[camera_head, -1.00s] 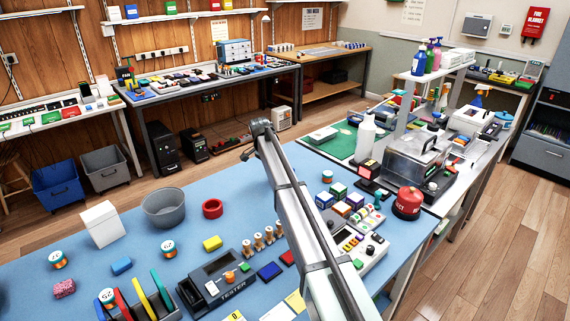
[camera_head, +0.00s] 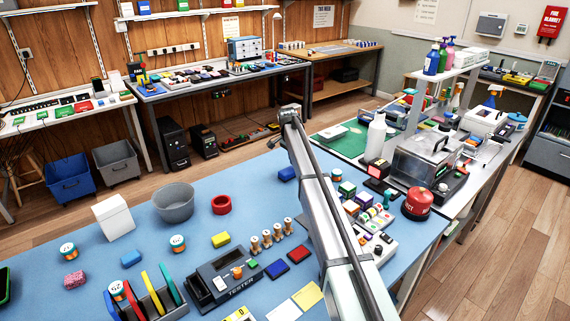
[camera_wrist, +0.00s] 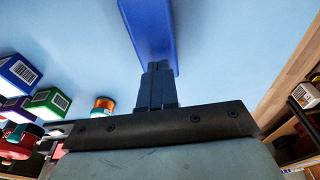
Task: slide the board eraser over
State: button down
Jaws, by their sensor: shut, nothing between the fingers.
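A blue block (camera_head: 287,174), which I take to be the board eraser, lies on the blue table just left of my arm in the head view. In the wrist view the long blue block (camera_wrist: 150,32) extends up from my fingertips to the top edge. My gripper (camera_wrist: 157,68) is shut with its fingers together and empty. The fingertips overlap the block's near end in that view; I cannot tell whether they touch it. In the head view I cannot make out the fingers.
Wooden spools (camera_head: 267,240) and a tester (camera_head: 225,277) are nearer.

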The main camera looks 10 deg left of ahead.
jog(key=shift+d+f, duration=0.2)
jog(key=shift+f, duration=0.6)
jog(key=shift+f, duration=0.1)
